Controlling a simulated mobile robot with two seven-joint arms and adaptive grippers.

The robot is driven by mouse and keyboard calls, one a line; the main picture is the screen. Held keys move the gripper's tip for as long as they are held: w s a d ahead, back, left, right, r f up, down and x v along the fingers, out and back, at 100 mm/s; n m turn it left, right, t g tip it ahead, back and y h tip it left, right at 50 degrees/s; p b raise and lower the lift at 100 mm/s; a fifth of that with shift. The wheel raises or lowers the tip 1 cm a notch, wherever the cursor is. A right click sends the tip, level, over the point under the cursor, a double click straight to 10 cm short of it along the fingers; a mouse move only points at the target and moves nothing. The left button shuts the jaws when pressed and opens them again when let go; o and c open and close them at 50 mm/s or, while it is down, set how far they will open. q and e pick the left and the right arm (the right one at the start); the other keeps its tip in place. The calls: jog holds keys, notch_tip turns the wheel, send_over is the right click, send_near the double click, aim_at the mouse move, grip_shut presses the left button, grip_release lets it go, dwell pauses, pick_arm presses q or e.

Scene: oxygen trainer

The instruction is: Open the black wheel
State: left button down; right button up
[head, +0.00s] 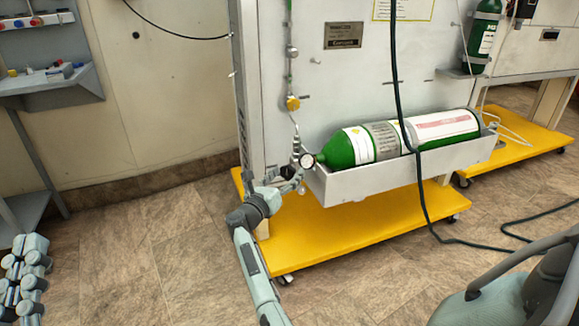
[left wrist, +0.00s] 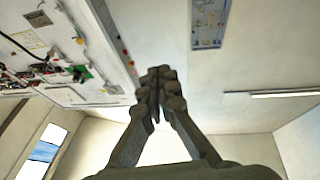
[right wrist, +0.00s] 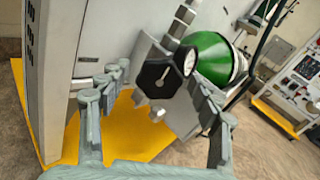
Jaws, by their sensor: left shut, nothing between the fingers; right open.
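The black wheel (right wrist: 158,80) is a lobed knob with a pale mark on its face, beside a round white gauge (right wrist: 188,62) at the neck of a green cylinder (right wrist: 213,55). In the head view the gripper mostly hides the wheel. My right gripper (right wrist: 158,72) is open, its fingers to the left and right of the wheel in the picture; I see no clear contact. The right gripper also shows in the head view (head: 288,180), at the cylinder's neck end. My left gripper (head: 32,243) is at the far left, shut and empty, pointing up in the left wrist view (left wrist: 155,75).
The green cylinder (head: 362,143) lies in a grey tray (head: 400,187) on a panel stand with a yellow base (head: 350,228). A dark hose (head: 410,150) hangs in front of it.

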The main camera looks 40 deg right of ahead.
pick_arm(q)
jog(key=shift+w+d+f+g, duration=0.3)
jog(key=shift+w+d+f, duration=0.05)
jog(key=shift+w+d, duration=0.1)
pick_arm(e)
jog(key=shift+w+d, duration=0.3)
jog(key=shift+d, duration=0.2)
pick_arm(q)
jog(key=shift+s, duration=0.1)
pick_arm(e)
jog(key=shift+c, duration=0.3)
jog(key=c, duration=1.1)
